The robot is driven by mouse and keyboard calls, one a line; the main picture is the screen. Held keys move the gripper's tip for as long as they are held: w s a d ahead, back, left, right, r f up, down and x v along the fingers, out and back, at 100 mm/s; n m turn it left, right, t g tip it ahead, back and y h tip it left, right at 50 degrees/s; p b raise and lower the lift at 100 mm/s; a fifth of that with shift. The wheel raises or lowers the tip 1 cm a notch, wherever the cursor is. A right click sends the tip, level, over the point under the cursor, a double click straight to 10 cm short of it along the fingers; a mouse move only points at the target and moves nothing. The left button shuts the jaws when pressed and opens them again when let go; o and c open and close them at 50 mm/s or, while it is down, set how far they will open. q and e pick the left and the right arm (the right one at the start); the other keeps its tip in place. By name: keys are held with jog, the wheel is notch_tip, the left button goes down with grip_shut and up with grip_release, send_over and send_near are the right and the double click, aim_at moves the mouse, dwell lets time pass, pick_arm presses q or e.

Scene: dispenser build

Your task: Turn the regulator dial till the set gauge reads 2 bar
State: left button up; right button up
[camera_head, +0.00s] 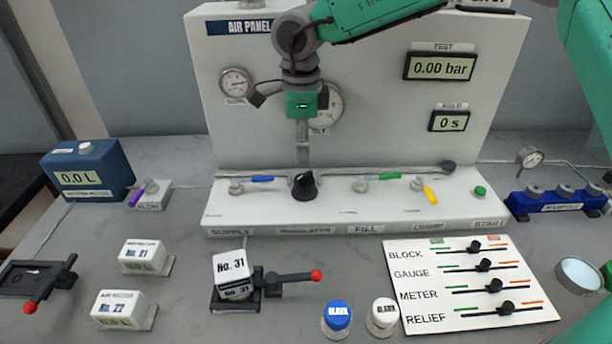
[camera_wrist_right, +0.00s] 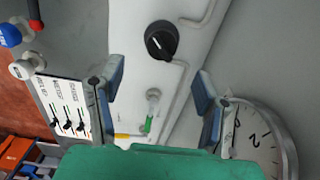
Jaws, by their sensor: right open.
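The regulator dial (camera_head: 304,186) is a black knob on the panel's front ledge, above the REGULATOR label. It also shows in the right wrist view (camera_wrist_right: 161,40), with a pale mark on its face. The set gauge (camera_head: 332,106) is the round white gauge behind my right gripper, which hides its left part. Part of its face shows in the right wrist view (camera_wrist_right: 268,140); I cannot read its needle. My right gripper (camera_head: 290,99) is open and empty, apart from the dial and above it, before the panel's upright face. My left gripper is not in view.
The supply gauge (camera_head: 236,82) is left of my right gripper. Blue (camera_head: 262,179), green (camera_head: 390,176) and yellow (camera_head: 430,194) levers flank the dial on the ledge. A grey pipe runs behind them. Blocks, caps and a slider board (camera_head: 470,284) occupy the table in front.

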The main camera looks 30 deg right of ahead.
aim_at(305, 175)
jog(key=f, duration=0.2)
jog(key=a+f, duration=0.1)
jog(key=f, duration=0.2)
jog(key=shift+w+a+f, duration=0.15)
jog(key=shift+a+f, duration=0.15)
jog(key=shift+a, duration=0.05)
jog(key=d+f, duration=0.3)
jog(key=d, duration=0.1)
jog(key=shift+f, duration=0.35)
jog(key=shift+d, duration=0.1)
jog(key=shift+a, duration=0.35)
jog(key=a, duration=0.3)
jog(key=shift+r, duration=0.3)
jog(key=c, duration=1.1)
jog(key=shift+d+f, duration=0.2)
jog(key=shift+d, duration=0.85)
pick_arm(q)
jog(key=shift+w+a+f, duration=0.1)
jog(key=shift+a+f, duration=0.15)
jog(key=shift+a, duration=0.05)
pick_arm(e)
jog(key=shift+a, duration=0.1)
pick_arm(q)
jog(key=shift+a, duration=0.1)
pick_arm(e)
jog(key=shift+a, duration=0.1)
